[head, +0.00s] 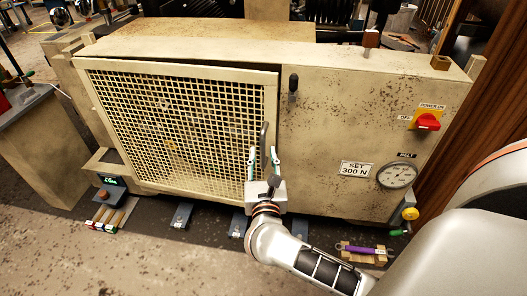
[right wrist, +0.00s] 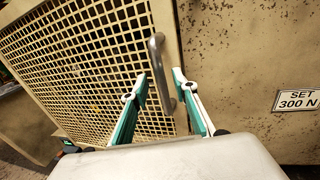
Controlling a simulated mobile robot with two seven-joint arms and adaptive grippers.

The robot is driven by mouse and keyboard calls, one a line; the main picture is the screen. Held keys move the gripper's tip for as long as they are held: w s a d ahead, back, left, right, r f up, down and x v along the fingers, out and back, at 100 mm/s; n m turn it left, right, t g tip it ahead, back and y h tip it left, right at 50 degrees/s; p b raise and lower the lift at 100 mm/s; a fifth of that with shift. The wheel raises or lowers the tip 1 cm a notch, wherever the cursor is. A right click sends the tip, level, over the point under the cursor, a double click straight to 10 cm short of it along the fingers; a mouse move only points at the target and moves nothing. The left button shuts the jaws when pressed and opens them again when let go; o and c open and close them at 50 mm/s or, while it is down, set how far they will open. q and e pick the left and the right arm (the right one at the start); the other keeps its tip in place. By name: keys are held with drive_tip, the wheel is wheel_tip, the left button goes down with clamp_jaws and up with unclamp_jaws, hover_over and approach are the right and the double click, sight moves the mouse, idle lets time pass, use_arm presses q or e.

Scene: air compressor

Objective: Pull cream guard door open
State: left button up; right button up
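The cream guard door (head: 178,128) is a mesh panel on the front left of the cream cabinet; it also fills the left of the right wrist view (right wrist: 90,60). A thin dark gap shows along its top and right edges. Its grey bar handle (head: 264,134) stands upright near the right edge. My right gripper (head: 263,152) is at the handle's lower part, with its teal-and-white fingers apart. In the right wrist view the handle (right wrist: 158,72) shows between the fingers, one on each side, with visible space around it. My left gripper is not in view.
Right of the door are a black latch (head: 293,84), a red power switch (head: 427,122), a "SET 300 N" label (head: 357,169) and a belt gauge (head: 397,175). A purple-handled tool (head: 360,249) lies on the floor. The floor in front of the door's left part is mostly clear.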

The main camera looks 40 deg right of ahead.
drive_tip(key=shift+v, duration=2.35)
drive_tip(key=shift+w+a, duration=0.1)
drive_tip(key=shift+a, duration=0.05)
